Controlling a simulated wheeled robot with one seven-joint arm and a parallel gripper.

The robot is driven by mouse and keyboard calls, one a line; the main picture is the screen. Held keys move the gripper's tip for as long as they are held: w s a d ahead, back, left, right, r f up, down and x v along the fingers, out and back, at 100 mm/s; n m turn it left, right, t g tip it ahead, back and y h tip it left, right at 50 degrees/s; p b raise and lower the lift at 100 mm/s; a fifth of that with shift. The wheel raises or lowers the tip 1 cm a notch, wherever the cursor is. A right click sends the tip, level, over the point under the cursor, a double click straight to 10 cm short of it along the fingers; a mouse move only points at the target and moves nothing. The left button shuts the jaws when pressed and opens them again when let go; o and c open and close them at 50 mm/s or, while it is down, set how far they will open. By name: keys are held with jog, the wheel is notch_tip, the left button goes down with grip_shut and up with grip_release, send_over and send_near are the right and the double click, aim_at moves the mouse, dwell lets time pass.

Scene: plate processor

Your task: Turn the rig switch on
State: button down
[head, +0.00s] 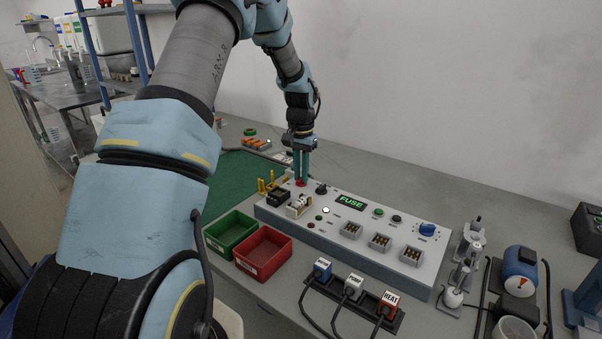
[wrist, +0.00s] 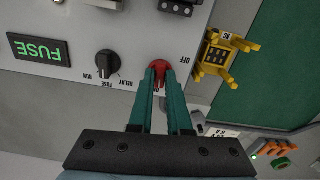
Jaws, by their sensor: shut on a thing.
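A red rotary switch (wrist: 157,68) sits on the panel (wrist: 75,75) beside the printed word OFF. In the head view the same red switch (head: 300,183) is at the far left corner of the panel (head: 385,220), mostly hidden behind the fingers. My gripper (wrist: 158,76) has its two green fingers shut on the red switch, pointing down at the panel in the head view (head: 301,178). A black selector knob (wrist: 107,64), marked RUN, FUSE and RELAY, is next to it. A display (wrist: 39,50) is lit with green FUSE text.
A yellow bracket (wrist: 222,60) stands close beside the panel. Green (head: 231,232) and red (head: 263,252) bins sit in front of it. Plugs marked PUMP (head: 352,287) and HEAT (head: 388,304) are nearer. The bench behind the panel is mostly clear.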

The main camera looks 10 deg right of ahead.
jog(key=shift+m, duration=0.6)
jog(key=c, duration=0.9)
grip_release()
jog(key=shift+o, duration=0.2)
notch_tip(320, 180, up, 11)
jog(key=b, duration=0.2)
jog(key=shift+f, duration=0.1)
